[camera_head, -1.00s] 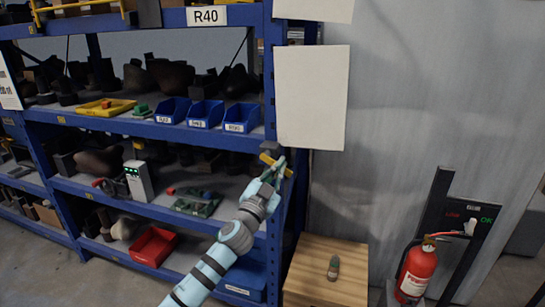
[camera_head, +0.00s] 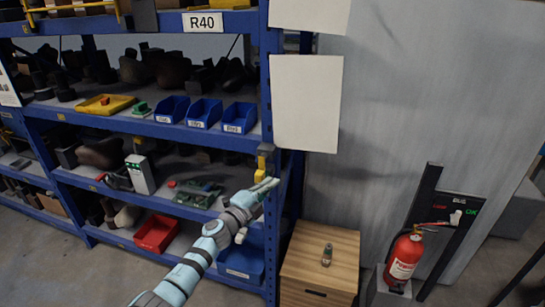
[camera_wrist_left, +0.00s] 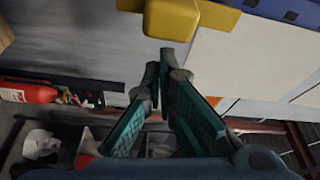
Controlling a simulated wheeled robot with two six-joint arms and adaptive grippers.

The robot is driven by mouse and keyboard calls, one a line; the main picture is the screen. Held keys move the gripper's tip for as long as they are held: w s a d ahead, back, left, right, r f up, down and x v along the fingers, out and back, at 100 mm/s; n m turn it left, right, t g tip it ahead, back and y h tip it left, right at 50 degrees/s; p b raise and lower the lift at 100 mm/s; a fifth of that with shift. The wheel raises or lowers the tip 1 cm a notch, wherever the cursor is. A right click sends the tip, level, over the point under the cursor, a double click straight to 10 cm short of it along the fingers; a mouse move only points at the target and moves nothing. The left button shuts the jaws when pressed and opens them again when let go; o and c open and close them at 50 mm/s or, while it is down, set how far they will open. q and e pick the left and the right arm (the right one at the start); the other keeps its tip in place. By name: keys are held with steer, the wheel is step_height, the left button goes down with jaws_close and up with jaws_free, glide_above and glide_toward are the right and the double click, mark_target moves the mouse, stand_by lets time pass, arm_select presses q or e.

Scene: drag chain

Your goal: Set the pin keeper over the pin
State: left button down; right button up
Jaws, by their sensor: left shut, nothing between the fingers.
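The yellow piece (camera_head: 261,172), which looks like the pin keeper, hangs upright at the shelf's right front post, below a grey bracket (camera_head: 265,150). In the left wrist view the yellow piece (camera_wrist_left: 172,18) is at the top edge, just beyond my fingertips. The pin itself cannot be made out. My left gripper (camera_head: 270,184) is shut and empty, right by the yellow piece's lower end. It shows in the left wrist view (camera_wrist_left: 159,70) with its fingertips together and a small gap to the yellow piece. My right gripper is not in view.
The blue shelf rack (camera_head: 190,134) holds blue bins (camera_head: 205,113), a red bin (camera_head: 155,233) and several other items. A wooden cabinet (camera_head: 310,245) with a small object (camera_head: 327,256) stands right of it. A fire extinguisher (camera_head: 404,257) is further right.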

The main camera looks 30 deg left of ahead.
arm_select(q)
steer(key=shift+s+a+f, duration=0.1)
steer(key=shift+a+f, duration=0.3)
steer(key=shift+a, duration=0.1)
stand_by(0.4)
steer(key=s+d+b, duration=0.3)
steer(key=s, duration=0.6)
steer(key=shift+d, duration=0.2)
